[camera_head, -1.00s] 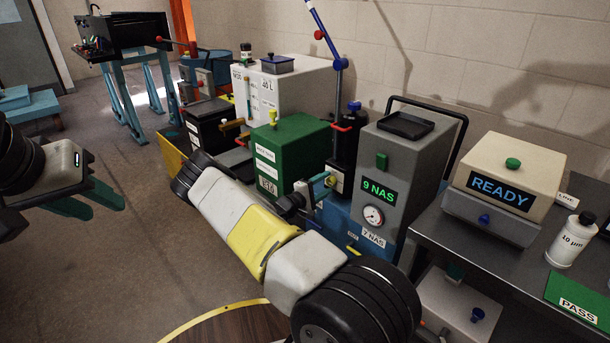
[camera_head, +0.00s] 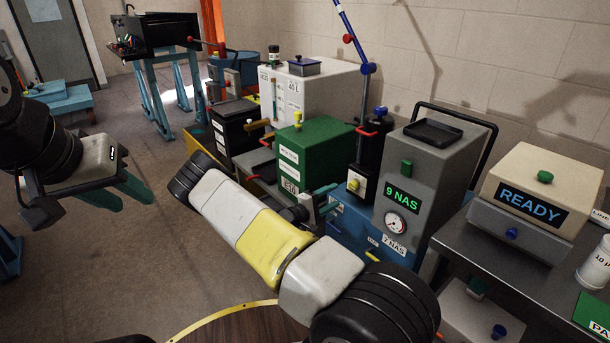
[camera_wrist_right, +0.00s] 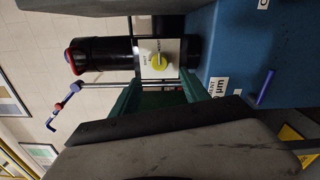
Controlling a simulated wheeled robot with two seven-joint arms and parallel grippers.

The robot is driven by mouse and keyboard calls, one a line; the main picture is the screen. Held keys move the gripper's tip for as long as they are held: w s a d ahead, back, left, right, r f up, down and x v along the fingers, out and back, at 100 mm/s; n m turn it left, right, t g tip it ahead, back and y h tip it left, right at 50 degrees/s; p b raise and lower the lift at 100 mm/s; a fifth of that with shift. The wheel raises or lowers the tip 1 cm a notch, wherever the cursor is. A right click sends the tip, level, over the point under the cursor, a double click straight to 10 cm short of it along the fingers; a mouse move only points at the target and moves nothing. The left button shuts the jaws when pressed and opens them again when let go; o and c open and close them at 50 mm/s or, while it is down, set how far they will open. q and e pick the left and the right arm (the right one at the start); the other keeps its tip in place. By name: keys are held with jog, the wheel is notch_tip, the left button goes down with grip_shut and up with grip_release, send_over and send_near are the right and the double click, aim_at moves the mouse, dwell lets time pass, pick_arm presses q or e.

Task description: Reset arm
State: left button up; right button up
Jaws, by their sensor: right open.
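My left gripper (camera_head: 122,195) hangs at the left of the head view over bare floor. Its two teal fingers look apart, with nothing between them. My right arm reaches across the middle of the head view, and its gripper (camera_head: 322,203) is partly hidden by its own wrist, in front of the blue unit. In the right wrist view my right gripper (camera_wrist_right: 158,90) is open, its green fingers apart and empty. Beyond them is a black cylinder (camera_wrist_right: 105,58) with a white plate and yellow knob (camera_wrist_right: 159,63). I cannot tell whether the fingers touch anything.
A grey box (camera_head: 425,180) reading "9 NAS", a green box (camera_head: 315,150) and a white tank (camera_head: 330,90) stand close around the right gripper. A "READY" device (camera_head: 530,190) sits on a bench at right. Floor (camera_head: 130,260) at left is clear.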

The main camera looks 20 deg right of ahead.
jog(key=s+a+r+m+g+y, duration=0.1)
jog(key=s+r+m+g+y, duration=0.6)
jog(key=s+r, duration=0.4)
jog(key=s+a+r+t+y, duration=0.3)
jog(key=s+a+r+y, duration=0.3)
jog(key=s+a+r, duration=0.3)
jog(key=s+a+r+t+y, duration=0.3)
jog(key=s+a+r+y, duration=0.2)
jog(key=s+a+r, duration=0.4)
jog(key=s+r, duration=0.3)
jog(key=r, duration=0.3)
jog(key=shift+s+a+n+y, duration=0.2)
jog(key=shift+n+y, duration=0.2)
